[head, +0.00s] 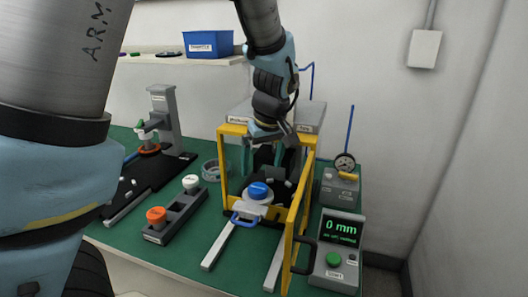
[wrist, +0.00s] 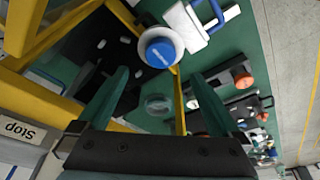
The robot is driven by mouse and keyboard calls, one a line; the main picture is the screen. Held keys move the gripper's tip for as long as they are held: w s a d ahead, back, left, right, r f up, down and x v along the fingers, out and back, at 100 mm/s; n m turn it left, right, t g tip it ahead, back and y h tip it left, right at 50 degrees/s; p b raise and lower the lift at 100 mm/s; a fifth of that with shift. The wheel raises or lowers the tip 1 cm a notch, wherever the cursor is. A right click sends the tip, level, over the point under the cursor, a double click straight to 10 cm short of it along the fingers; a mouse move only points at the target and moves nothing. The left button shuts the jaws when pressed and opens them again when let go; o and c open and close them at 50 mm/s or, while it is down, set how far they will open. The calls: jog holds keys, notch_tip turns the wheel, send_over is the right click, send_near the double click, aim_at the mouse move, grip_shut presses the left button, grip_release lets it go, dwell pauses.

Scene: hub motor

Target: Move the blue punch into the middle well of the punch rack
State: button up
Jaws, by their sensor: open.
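The blue punch (head: 258,190) has a round blue cap and sits on a pale round base at the front of the yellow press frame (head: 295,225). In the wrist view its cap (wrist: 160,50) shows just beyond the fingertips. The dark punch rack (head: 158,237) stands left of the frame, with an orange punch (head: 156,215) in its front well and a white punch (head: 190,182) in its back well. The middle well (head: 176,209) shows no punch. My gripper (wrist: 158,75) is open and empty, its green fingers spread. In the head view it hangs inside the frame, behind the punch.
A blue handle (head: 240,218) and pale rails (head: 220,246) lie at the frame's front. A control box (head: 337,255) reading "0 mm" stands at right. A round grey dish (head: 211,170) lies behind the rack. Yellow bars stand close around my gripper.

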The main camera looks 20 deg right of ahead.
aim_at(258, 188)
jog(key=p+x, duration=0.2)
jog(key=x, duration=0.6)
jog(key=shift+f, duration=0.35)
grip_shut()
jog(key=c, duration=0.7)
grip_release()
jog(key=c, duration=0.7)
jog(key=shift+r+p, duration=1.15)
jog(key=shift+r, duration=3.15)
